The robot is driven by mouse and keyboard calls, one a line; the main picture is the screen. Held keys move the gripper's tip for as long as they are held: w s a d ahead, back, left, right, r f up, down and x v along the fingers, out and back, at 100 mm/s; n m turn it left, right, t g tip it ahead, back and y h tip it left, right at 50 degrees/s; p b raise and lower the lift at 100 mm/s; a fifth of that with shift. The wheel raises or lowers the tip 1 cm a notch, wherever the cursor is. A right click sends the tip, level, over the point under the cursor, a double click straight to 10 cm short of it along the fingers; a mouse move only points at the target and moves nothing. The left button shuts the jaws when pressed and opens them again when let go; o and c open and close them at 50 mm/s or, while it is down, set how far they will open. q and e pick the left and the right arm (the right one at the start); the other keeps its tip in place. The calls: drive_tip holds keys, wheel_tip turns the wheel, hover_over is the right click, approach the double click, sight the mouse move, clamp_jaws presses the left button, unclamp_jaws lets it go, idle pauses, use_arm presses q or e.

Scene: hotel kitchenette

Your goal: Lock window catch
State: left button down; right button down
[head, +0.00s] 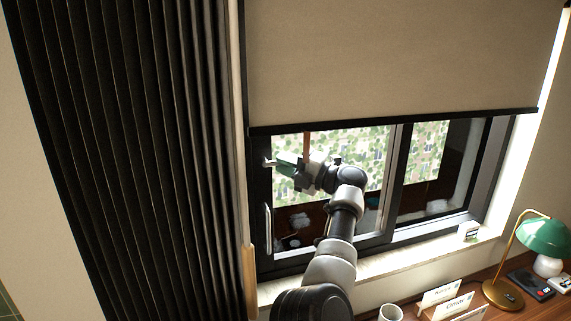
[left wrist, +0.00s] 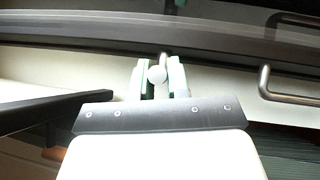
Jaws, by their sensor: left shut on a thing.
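The window catch (head: 268,162) is a small light metal piece on the dark left frame of the window, near its upper part. My left gripper (head: 281,164) reaches it from the right and is shut on it. In the left wrist view the catch's round knob (left wrist: 157,74) sits between the two pale green fingertips. My gripper hides part of the catch, and I cannot tell its exact turn. The dark-framed window (head: 398,180) looks closed, though its left edge is partly hidden. My right gripper is not in view.
A metal pull handle (head: 267,230) is on the frame below the catch; it shows in the left wrist view (left wrist: 265,82). A dark curtain (head: 130,150) hangs at the left, and a beige blind (head: 400,60) above. The desk holds a green lamp (head: 545,238), cards and a cup (head: 390,313).

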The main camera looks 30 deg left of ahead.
use_arm(q)
drive_tip(key=shift+f, duration=0.15)
drive_tip(key=shift+f+m+y+b, duration=0.3)
drive_tip(key=shift+m+b, duration=0.1)
drive_tip(key=shift+b, duration=0.15)
drive_tip(key=m+t+y+b, duration=0.1)
drive_tip(key=m, duration=0.1)
drive_tip(key=f+m+t+y+b, duration=0.1)
drive_tip(key=m, duration=0.1)
drive_tip(key=shift+s+a+f+y, duration=0.15)
drive_tip(key=shift+s+f+y, duration=0.05)
drive_tip(key=shift+y, duration=0.2)
drive_tip(key=shift+s+a+f+m+t+y, duration=0.15)
drive_tip(key=shift+m+t+y, duration=0.15)
drive_tip(key=shift+m+t, duration=0.3)
drive_tip(key=shift+f+m+t+y, duration=0.1)
drive_tip(key=shift+m+t+y, duration=0.25)
drive_tip(key=shift+m, duration=0.45)
drive_tip(key=c, duration=1.1)
unclamp_jaws()
